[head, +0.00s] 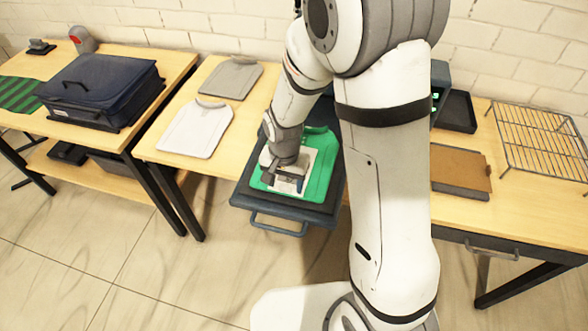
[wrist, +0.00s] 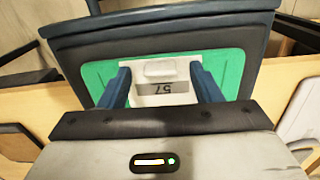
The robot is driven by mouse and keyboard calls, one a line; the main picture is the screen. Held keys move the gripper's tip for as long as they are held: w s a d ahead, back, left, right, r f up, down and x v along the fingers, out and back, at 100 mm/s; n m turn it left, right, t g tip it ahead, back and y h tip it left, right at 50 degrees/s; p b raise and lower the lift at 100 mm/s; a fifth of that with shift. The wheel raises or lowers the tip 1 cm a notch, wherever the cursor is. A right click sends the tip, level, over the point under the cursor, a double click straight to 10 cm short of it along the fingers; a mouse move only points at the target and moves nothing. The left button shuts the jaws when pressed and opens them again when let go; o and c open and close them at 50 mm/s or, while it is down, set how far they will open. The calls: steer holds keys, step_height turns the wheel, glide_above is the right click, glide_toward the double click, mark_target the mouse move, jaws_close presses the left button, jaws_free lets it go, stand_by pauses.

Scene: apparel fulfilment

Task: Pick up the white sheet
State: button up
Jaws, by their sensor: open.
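The white sheet (wrist: 165,72) lies on a green shirt (wrist: 228,66), with a grey block reading 57, upside down in the wrist view, and a raised pale tab at its upper edge. In the head view, the sheet (head: 291,186) shows partly under my arm, on the green shirt (head: 322,150). My gripper (wrist: 160,68) is open, its two blue fingers on either side of the sheet's tab and print in the wrist view. I cannot tell whether the fingers touch the sheet. In the head view, my gripper (head: 285,183) is over the sheet's near part.
The shirt lies on a dark pull-out tray (head: 240,196) with a front handle (head: 278,229). Two folded shirts, white (head: 196,128) and grey (head: 231,78), lie to its left. A navy suitcase (head: 101,88) is farther left. A brown board (head: 461,169) and wire rack (head: 545,140) lie right.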

steer(key=shift+c, duration=0.5)
steer(key=c, duration=1.1)
